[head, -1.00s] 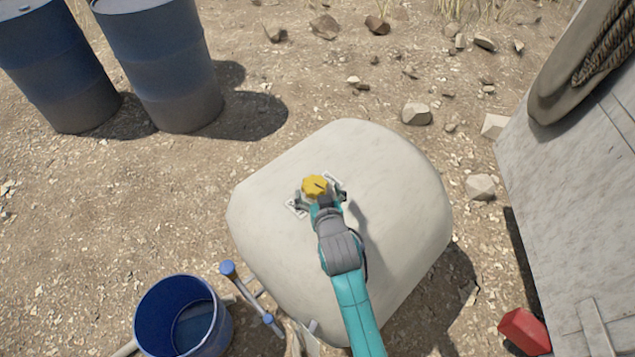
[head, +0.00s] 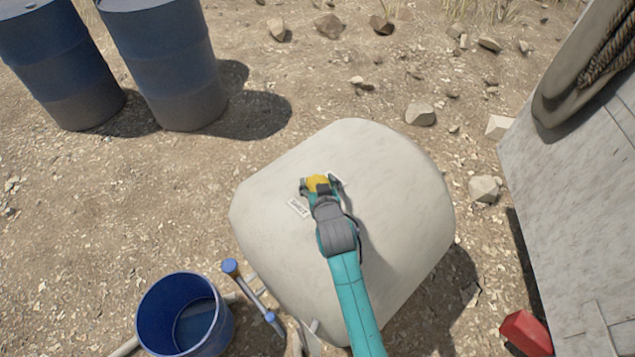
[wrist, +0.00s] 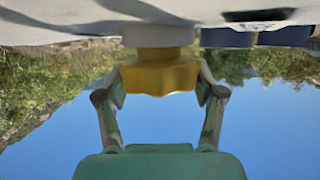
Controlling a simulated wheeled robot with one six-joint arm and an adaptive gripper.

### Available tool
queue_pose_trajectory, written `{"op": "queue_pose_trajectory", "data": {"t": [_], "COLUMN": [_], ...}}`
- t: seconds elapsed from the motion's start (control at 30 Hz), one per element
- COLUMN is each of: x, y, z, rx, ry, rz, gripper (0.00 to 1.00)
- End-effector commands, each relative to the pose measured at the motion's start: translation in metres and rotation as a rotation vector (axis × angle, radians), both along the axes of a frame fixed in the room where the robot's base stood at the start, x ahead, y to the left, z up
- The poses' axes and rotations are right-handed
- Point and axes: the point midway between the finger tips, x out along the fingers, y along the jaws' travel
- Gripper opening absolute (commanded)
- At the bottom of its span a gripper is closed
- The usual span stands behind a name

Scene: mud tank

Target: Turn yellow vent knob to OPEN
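The yellow vent knob (head: 318,182) sits on top of the pale rounded tank (head: 400,190). It is lobed and sits on a white collar, seen in the wrist view, where the knob (wrist: 158,78) hangs upside down in the picture. My gripper (head: 319,187) is at the knob, with one finger on each side. In the wrist view my gripper's fingers (wrist: 159,88) meet the knob's left and right edges. A white label (head: 298,207) shows left of the knob, and part of another shows at its upper right. Their words are unreadable, and the knob's pointer is hidden.
Two blue drums (head: 165,70) stand at the upper left. A blue bucket (head: 180,315) and a blue-capped pipe (head: 250,295) are at the tank's lower left. A grey wall panel (head: 580,200) and a red object (head: 525,332) are at the right. Stones lie beyond the tank.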

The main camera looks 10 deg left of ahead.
Motion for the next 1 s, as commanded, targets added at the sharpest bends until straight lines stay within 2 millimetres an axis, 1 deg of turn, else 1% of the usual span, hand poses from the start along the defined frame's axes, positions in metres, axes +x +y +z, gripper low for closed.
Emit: {"op": "queue_pose_trajectory", "data": {"t": [0.27, 0.47, 0.67, 1.0], "x": [0.0001, 0.0007, 0.0012, 0.0020], "y": [-0.0003, -0.0013, -0.0020, -0.0022], "z": [0.0001, 0.0002, 0.0006, 0.0012], "rx": [0.000, 0.002, 0.003, 0.002], "ry": [0.000, 0.000, -0.001, -0.001], "rz": [0.019, 0.085, 0.201, 0.448], "gripper": [0.33, 0.33, 0.33, 0.33]}}
